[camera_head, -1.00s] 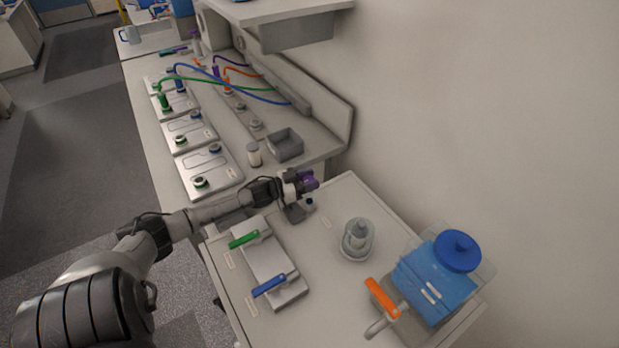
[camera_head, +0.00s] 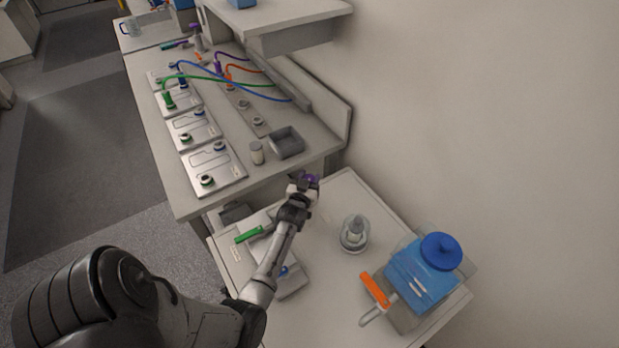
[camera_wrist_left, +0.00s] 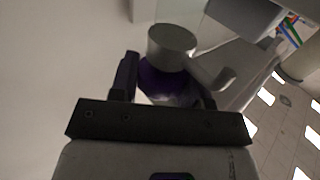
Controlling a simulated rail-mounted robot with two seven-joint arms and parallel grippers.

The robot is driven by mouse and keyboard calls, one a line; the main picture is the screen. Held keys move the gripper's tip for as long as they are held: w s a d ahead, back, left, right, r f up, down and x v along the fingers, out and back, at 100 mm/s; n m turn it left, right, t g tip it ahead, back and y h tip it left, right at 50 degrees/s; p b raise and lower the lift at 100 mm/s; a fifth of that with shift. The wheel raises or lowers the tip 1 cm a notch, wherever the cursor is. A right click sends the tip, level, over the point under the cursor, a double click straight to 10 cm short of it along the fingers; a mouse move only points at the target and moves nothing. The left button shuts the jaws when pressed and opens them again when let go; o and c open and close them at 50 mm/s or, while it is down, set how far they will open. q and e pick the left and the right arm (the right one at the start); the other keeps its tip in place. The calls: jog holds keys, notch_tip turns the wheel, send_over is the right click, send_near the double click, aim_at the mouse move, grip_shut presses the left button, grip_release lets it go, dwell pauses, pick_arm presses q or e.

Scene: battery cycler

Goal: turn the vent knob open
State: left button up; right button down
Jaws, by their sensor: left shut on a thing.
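My left gripper (camera_head: 306,186) is at the back-left corner of the near table in the head view. It is shut on a purple knob (camera_head: 313,179), which I take to be the vent knob. In the left wrist view the purple knob (camera_wrist_left: 165,84) sits between the two fingers of the left gripper (camera_wrist_left: 168,85). A grey cylinder with a short side spout (camera_wrist_left: 172,46) stands against the knob's far side. The gripper hides much of the knob in the head view, and I cannot read its turn angle. My right gripper is not in view.
The long bench behind holds metal plates, cables and a grey bin (camera_head: 286,142).

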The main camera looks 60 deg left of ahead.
pick_arm(q)
jog(key=n+g+y+b, duration=0.4)
jog(key=g, duration=0.1)
jog(key=shift+w+f, duration=0.1)
jog(key=shift+n+g+y+b, duration=0.55)
jog(key=shift+n+g, duration=0.25)
jog(key=shift+g, duration=0.3)
jog(key=shift+r, duration=0.2)
jog(key=o, duration=0.9)
jog(key=shift+o, duration=0.2)
